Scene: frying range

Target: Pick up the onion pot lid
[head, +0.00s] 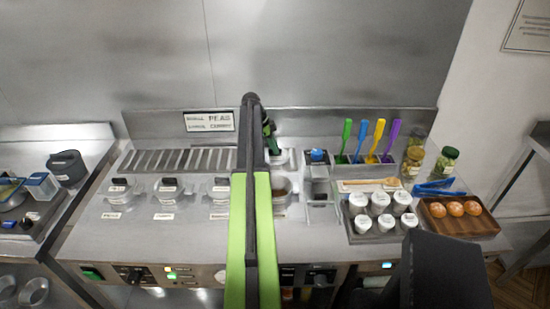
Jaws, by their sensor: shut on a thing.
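My arm reaches away over the counter and hides much of my gripper (270,147), of which a dark part shows just right of the arm. It is shut, and a pale, partly hidden piece beside it looks like the onion pot lid (282,157), raised behind the pots. Below it, right of the arm, an open pot (283,189) shows brown contents and no lid on it. I cannot read its label.
A slatted grate (172,160) lies behind the pots. A sign (209,122) stands at the back.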

